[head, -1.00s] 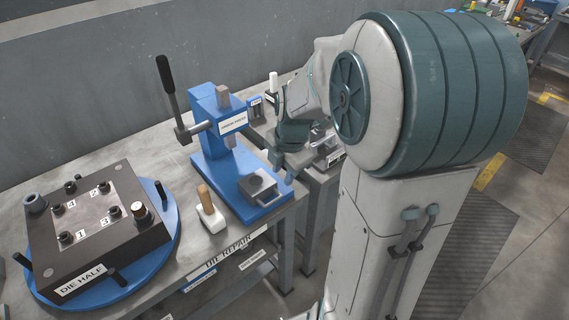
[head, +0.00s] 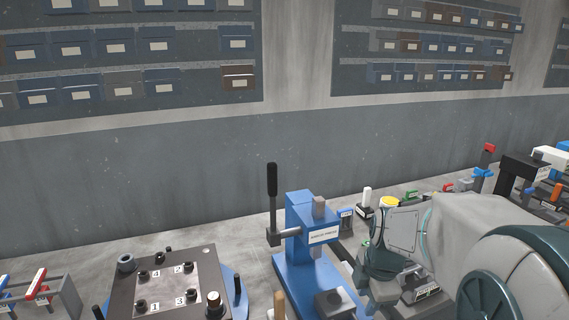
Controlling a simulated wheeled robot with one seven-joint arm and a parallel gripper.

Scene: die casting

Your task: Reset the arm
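My arm comes in from the lower right of the head view, with its forward links beside the blue arbor press (head: 312,245). The press has a black-handled lever (head: 272,195) standing upright. My gripper's fingertips do not show clearly; the end of the arm is hidden behind my own links and other things at the bottom right. I cannot see whether anything is held.
The dark die half (head: 170,262) with numbered holes sits on a blue round plate (head: 232,285) left of the press. A wooden handle (head: 279,303) stands at the bottom edge. Clamps (head: 38,288) stand at far left. Bins (head: 157,48) line the wall.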

